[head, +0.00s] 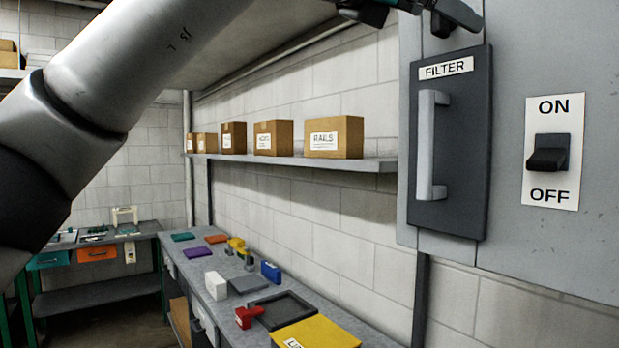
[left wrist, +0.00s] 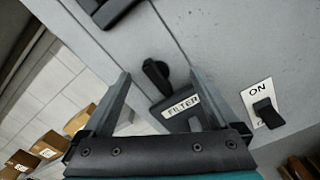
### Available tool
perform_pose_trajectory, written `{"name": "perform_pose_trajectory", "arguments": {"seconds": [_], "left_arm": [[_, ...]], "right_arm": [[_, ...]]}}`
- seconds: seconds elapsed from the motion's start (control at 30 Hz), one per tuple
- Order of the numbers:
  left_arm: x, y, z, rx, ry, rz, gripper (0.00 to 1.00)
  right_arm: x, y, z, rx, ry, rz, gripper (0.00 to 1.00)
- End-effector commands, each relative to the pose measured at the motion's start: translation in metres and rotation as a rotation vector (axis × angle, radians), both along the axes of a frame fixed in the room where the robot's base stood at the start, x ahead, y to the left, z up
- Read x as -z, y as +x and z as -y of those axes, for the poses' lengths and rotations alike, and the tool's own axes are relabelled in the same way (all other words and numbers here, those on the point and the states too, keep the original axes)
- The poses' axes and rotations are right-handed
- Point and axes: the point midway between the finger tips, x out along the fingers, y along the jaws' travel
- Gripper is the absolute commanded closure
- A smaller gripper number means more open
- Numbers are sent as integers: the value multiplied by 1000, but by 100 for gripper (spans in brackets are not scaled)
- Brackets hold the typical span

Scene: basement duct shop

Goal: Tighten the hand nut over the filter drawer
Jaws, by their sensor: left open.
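The black hand nut (head: 456,14) sits on the grey cabinet face just above the filter drawer (head: 455,215), cut by the top edge of the head view. The drawer front is dark, with a FILTER label and a pale upright handle (head: 431,145). My left gripper (head: 398,5) shows only partly at the top of the head view, close to the nut. In the left wrist view my left gripper (left wrist: 160,76) is open, with the hand nut (left wrist: 156,74) showing between its fingers. No contact with the nut can be made out. My right gripper is not seen.
An ON/OFF switch (head: 547,153) is on the cabinet right of the drawer. A wall shelf (head: 375,164) with several cardboard boxes is left of the cabinet. Below it a grey bench (head: 200,262) holds small coloured items. Another dark fitting (left wrist: 108,10) shows at the wrist view's top.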

Motion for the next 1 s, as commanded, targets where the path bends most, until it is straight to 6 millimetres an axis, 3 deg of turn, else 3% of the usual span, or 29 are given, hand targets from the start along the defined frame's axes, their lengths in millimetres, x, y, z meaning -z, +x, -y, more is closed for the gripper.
{"name": "perform_pose_trajectory", "arguments": {"seconds": [0.53, 1.0], "left_arm": [[-1, 1, -1, -2, -325, -420, 5], [2, -59, -78, -4, -325, -412, 5]], "right_arm": [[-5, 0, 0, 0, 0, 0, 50], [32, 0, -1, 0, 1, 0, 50]]}}
